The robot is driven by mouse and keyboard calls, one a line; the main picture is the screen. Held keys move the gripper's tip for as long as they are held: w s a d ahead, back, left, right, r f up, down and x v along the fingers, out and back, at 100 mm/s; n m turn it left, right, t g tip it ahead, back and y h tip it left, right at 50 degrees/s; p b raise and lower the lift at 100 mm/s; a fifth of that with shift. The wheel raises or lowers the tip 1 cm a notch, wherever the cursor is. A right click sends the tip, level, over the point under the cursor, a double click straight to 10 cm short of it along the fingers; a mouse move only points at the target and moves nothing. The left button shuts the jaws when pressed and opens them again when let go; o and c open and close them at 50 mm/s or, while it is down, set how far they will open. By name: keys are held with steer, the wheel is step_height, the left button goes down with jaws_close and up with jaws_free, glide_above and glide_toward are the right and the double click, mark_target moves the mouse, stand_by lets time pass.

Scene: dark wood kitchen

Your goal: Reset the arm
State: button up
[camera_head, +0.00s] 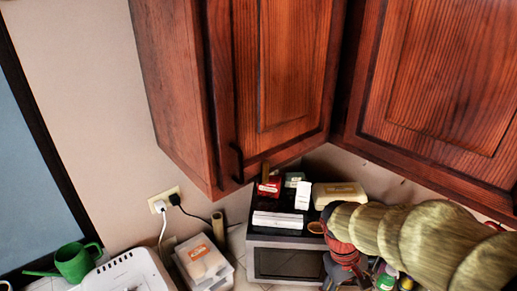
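My arm comes in from the lower right as a row of rounded gold-coloured segments. It reaches left across the front of the microwave's right side. At its far end a dark, reddish part hangs down, which seems to be my gripper (337,270). Its fingertips cannot be made out against the clutter, so I cannot tell whether it is open or holds anything.
Wooden wall cabinets (285,70) hang above. Boxes, including a yellow one (340,192), sit on the microwave (287,262). A clear bin (203,262), a white appliance (125,272) and a green watering can (75,262) stand left. Small bottles (386,280) are beside my arm.

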steer(key=s+a+f+m+t+y+b, duration=0.1)
steer(key=s+a+f+t+b, duration=0.1)
steer(key=b, duration=0.7)
steer(key=s+a+f+m+t+y+b, duration=0.1)
steer(key=s+a+f+m+t+b, duration=0.1)
steer(key=s+t+b, duration=0.3)
steer(key=s+b, duration=0.1)
steer(key=b, duration=0.3)
steer(key=shift+s+a+f+y, duration=0.2)
steer(key=shift+a+f+y, duration=0.2)
steer(key=shift+c, duration=1.2)
